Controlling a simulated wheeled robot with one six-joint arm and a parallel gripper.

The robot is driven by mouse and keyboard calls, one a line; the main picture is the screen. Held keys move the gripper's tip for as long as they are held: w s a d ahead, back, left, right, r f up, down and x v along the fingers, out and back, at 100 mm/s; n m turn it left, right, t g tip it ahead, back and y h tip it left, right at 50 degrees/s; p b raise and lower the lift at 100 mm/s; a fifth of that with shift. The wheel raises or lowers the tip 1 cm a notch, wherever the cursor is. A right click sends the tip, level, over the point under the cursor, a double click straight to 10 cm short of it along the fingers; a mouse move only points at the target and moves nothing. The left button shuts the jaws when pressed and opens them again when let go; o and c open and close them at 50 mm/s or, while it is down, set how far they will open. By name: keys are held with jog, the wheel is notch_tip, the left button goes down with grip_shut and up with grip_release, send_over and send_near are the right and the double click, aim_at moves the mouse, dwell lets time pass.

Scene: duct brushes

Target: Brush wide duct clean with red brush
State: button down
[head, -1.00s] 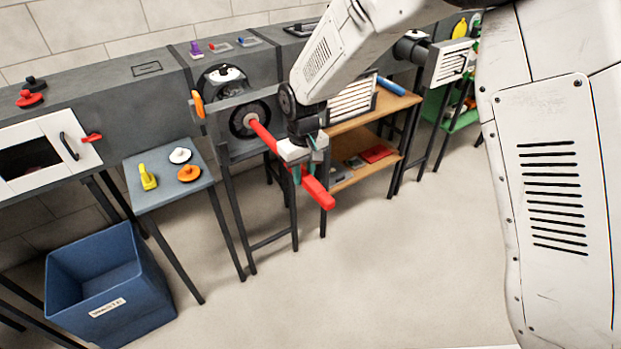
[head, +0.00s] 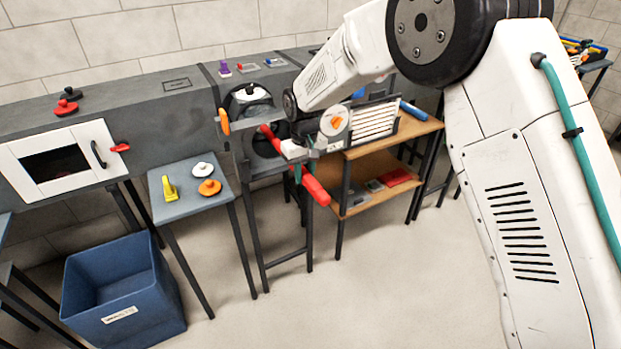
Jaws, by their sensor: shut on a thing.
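My gripper (head: 301,160) is shut on the red brush (head: 315,189), on its rod near the thick red handle. The handle slants down to the right, and the rod runs up-left toward a round dark duct opening (head: 266,147) in the grey duct. The brush head cannot be made out clearly; it is dark against the opening, so I cannot tell whether it is inside. The inside of the duct is too dark to judge. Part of the rod is hidden by my gripper.
A small grey table (head: 190,207) holds a yellow item (head: 169,188), a white knob and an orange knob. A blue bin (head: 122,293) stands on the floor at left. A wooden shelf (head: 415,129) and a slatted grille (head: 374,122) lie right of my gripper. Open floor is in front.

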jog(key=shift+w+a, duration=0.55)
jog(key=shift+w, duration=0.3)
jog(key=shift+s, duration=0.1)
jog(key=s+d, duration=0.9)
jog(key=s, duration=0.4)
jog(key=shift+s+d, duration=0.25)
jog(key=shift+s, duration=0.15)
jog(key=shift+w+a, duration=1.6)
jog(key=shift+w, duration=0.7)
jog(key=shift+w+a, duration=1.55)
jog(key=shift+w, duration=0.8)
jog(key=shift+w+a, duration=1.6)
jog(key=shift+w, duration=0.7)
jog(key=s+d, duration=0.9)
jog(key=s, duration=0.4)
jog(key=s+d, duration=0.9)
jog(key=s, duration=0.4)
jog(key=shift+s, duration=0.25)
